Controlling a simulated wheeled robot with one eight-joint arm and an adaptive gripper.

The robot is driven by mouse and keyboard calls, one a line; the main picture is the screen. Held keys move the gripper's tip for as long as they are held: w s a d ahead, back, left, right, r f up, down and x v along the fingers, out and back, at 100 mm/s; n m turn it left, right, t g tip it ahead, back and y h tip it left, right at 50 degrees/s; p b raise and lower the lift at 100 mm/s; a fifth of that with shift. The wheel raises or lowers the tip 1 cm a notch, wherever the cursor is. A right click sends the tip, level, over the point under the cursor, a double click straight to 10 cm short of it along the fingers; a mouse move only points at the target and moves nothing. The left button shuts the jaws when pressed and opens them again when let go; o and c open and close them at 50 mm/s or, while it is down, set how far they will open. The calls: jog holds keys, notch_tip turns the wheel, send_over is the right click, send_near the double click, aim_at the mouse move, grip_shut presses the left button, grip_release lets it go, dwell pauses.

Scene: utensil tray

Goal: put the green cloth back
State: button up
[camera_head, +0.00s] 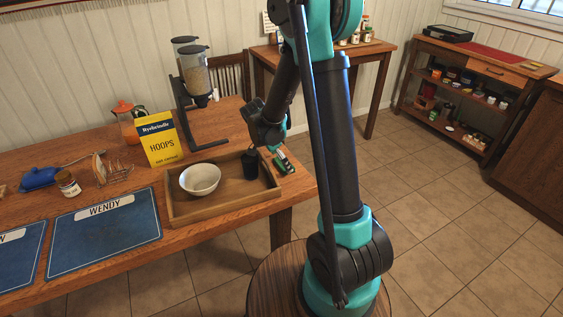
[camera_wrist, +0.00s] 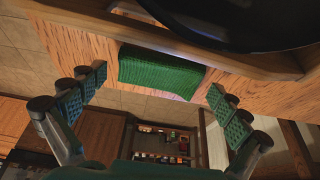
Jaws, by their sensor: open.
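The green cloth (camera_wrist: 160,72) is a small folded, ribbed bundle. It lies on the wooden table top beside the tray, close to the table's edge. In the head view the cloth (camera_head: 285,165) shows as a small green patch just right of the tray, partly hidden by my gripper. My gripper (camera_wrist: 157,86) is open, with one finger toward each end of the cloth and nothing held. In the head view my gripper (camera_head: 273,146) is over the tray's right side. I cannot tell whether the fingers touch the cloth.
The wooden tray (camera_head: 220,207) holds a white bowl (camera_head: 200,179) and a dark cup (camera_head: 250,165), which stands close to my gripper. A yellow cereal box (camera_head: 160,139) and a cereal dispenser (camera_head: 194,75) stand behind. A blue placemat (camera_head: 104,235) lies left.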

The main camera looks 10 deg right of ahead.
jog(key=v, duration=1.1)
jog(key=s+d+f+n+t+y, duration=0.1)
jog(key=s+d+f+n, duration=0.1)
jog(key=s, duration=0.4)
jog(key=s+d+f+n+t+y, duration=0.1)
jog(key=s+d+n, duration=0.3)
jog(key=s+n, duration=0.3)
jog(key=s+d+f+n+y, duration=0.2)
jog(key=s+d+n, duration=0.1)
jog(key=s+n, duration=0.2)
jog(key=shift+s+f+t, duration=0.3)
jog(key=shift+s+t, duration=0.1)
jog(key=shift+s, duration=0.75)
